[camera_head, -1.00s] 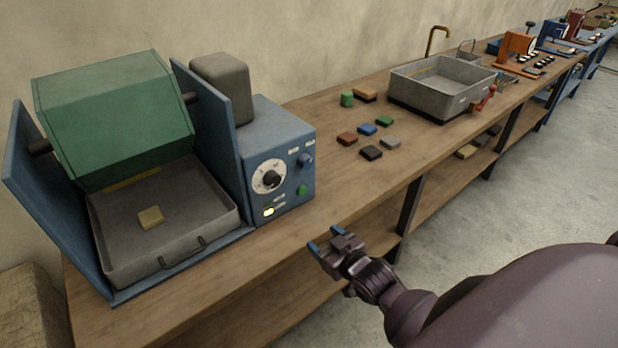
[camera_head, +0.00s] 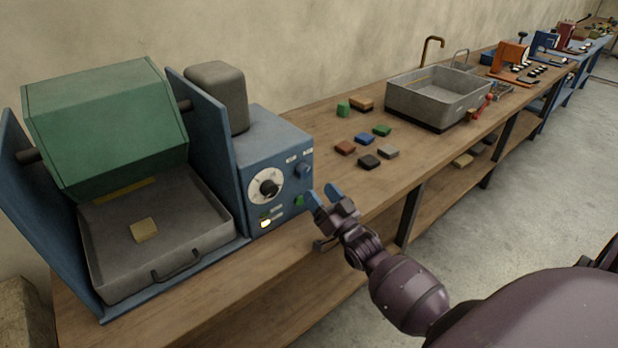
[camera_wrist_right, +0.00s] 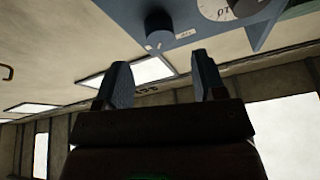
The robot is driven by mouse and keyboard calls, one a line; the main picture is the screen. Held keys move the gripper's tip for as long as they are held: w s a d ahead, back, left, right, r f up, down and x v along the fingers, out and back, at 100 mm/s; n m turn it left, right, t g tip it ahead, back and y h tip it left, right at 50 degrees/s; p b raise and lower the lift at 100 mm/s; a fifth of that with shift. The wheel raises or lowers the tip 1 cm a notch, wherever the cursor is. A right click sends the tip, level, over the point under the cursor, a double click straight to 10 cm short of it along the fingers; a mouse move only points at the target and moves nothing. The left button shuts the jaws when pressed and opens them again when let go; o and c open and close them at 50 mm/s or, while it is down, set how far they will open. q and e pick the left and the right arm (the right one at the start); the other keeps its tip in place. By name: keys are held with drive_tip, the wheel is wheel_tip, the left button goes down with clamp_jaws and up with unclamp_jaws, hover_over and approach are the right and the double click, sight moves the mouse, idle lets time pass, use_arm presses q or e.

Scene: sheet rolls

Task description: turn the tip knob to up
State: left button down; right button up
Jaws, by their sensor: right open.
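The green drum (camera_head: 110,125) sits tilted over the grey tray (camera_head: 180,262). My left gripper is out of view.
The box also has a white dial (camera_head: 266,187), a green button (camera_head: 299,200) and a lit lamp (camera_head: 266,223). Several coloured blocks lie right of the box, including a black one (camera_head: 369,161). A grey basin (camera_head: 432,98) stands farther along the wooden bench (camera_head: 290,270).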

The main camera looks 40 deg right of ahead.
sight(306, 174)
drive_tip(key=x, duration=0.5)
drive_tip(key=shift+w+r, duration=0.1)
drive_tip(key=shift+w, duration=0.25)
drive_tip(key=c, duration=0.9)
